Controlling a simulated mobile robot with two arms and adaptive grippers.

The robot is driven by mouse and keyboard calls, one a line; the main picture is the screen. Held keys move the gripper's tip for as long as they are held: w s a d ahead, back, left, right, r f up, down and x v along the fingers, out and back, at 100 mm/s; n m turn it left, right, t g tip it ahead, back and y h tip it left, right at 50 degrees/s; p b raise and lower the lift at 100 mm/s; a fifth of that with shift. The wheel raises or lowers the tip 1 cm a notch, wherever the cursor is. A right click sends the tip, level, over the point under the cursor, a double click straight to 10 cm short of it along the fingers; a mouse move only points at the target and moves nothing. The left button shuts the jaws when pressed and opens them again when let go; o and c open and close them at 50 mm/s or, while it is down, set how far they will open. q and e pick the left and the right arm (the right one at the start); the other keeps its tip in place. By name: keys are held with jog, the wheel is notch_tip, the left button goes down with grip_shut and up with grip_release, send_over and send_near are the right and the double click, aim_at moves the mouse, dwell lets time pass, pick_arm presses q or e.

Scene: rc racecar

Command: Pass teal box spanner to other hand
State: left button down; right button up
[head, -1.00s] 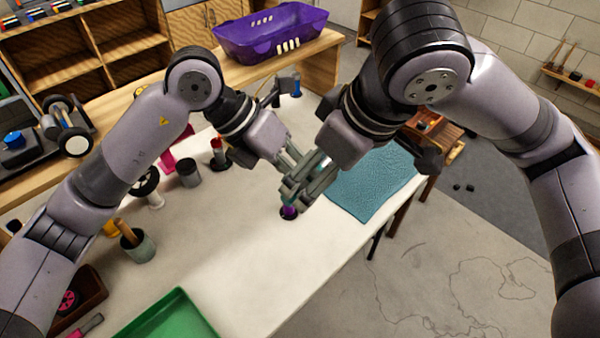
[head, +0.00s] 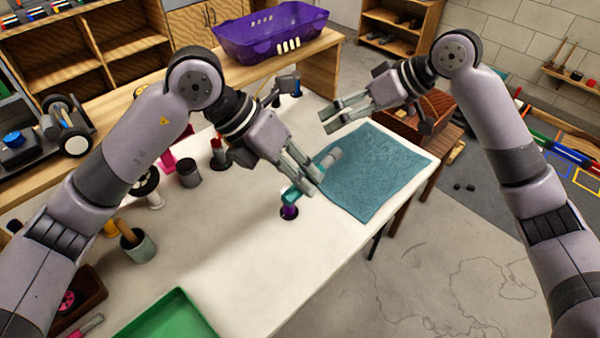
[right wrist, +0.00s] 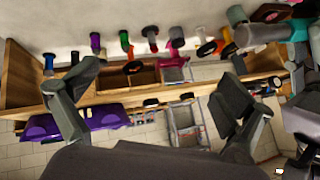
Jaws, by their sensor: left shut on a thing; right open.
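The teal box spanner shows as a teal piece (head: 291,193) and a grey cylindrical end (head: 331,158) on either side of my left gripper (head: 306,181). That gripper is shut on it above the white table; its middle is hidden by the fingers. In the right wrist view, the spanner's teal part (right wrist: 299,28) is at the upper right. My right gripper (head: 335,116) is open and empty, above the table's far right part, apart from the spanner. Its spread fingers also show in the right wrist view (right wrist: 157,80).
A blue-green mat (head: 375,175) lies at the table's right end. A green tray (head: 170,322), a cup (head: 138,246) and several upright tools occupy the left; the table's front middle is clear.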

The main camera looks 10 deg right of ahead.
pick_arm(q)
jog(key=shift+s+a, duration=0.1)
pick_arm(e)
jog(key=d+f+m+h, duration=0.1)
jog(key=d+f, duration=0.6)
jog(key=f, duration=0.5)
jog(key=d+f+m+h, duration=0.1)
jog(key=d+f, duration=0.7)
jog(key=f, duration=0.4)
jog(key=s+d+f+m+h, duration=0.1)
jog(key=s+d+f, duration=0.25)
jog(key=f, duration=0.65)
jog(key=s+d+f+m+h, duration=0.1)
jog(key=s+d+f+h, duration=0.2)
jog(key=f, duration=0.6)
jog(key=s+a+f+m+g+h, duration=0.1)
jog(key=s+a+f+g, duration=0.15)
jog(key=s+f, duration=1.7)
jog(key=s+a+f, duration=0.2)
jog(key=s+a, duration=0.1)
jog(key=s, duration=0.4)
jog(key=s+a+f, duration=0.2)
jog(key=s+a, duration=0.2)
jog(key=s, duration=0.4)
jog(key=s+a+f+n, duration=0.1)
jog(key=s+a+f, duration=0.2)
jog(key=s, duration=0.5)
jog(key=shift+a, duration=0.2)
jog(key=shift+g, duration=0.25)
